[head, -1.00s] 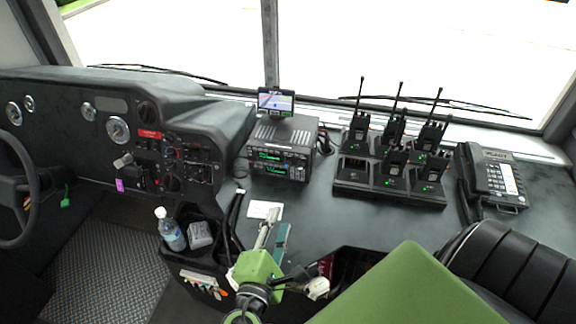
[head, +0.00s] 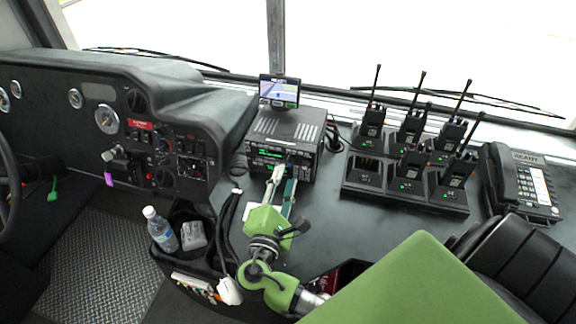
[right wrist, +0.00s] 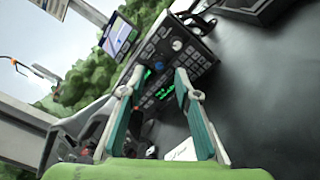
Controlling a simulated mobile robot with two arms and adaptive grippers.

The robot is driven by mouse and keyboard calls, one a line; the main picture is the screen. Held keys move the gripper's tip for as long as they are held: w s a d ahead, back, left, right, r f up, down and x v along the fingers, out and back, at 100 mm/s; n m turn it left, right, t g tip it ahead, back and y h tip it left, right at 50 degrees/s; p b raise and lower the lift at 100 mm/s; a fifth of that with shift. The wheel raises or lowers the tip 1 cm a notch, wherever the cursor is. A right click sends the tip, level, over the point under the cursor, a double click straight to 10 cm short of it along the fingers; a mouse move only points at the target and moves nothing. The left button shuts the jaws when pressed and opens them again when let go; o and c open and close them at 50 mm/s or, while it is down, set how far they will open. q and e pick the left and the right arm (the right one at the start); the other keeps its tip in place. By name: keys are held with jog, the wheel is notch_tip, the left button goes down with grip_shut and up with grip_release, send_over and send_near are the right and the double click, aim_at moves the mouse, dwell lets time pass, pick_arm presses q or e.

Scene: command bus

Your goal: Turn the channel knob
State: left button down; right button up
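The black two-way radio (head: 284,142) stands on the dash top, its front panel carrying green-lit displays and small buttons. In the right wrist view the radio's panel (right wrist: 160,104) appears tilted, with a pale round knob (right wrist: 177,45) and a bluish knob (right wrist: 157,88). I cannot tell which knob is the channel knob. My right gripper (head: 284,172) is just in front of the radio's face, partly covering its lower part. In the wrist view the two fingers (right wrist: 155,80) are apart with nothing between them; contact with the panel is unclear. My left gripper is not in view.
A charger rack (head: 405,201) with several handheld radios stands to the right, then a desk phone (head: 524,184). A console bin with a water bottle (head: 161,231) is at the lower left.

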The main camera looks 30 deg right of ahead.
aim_at(289, 165)
jog(key=shift+x, duration=2.2)
jog(key=shift+c, duration=0.3)
grip_shut()
jog(key=shift+p, duration=0.4)
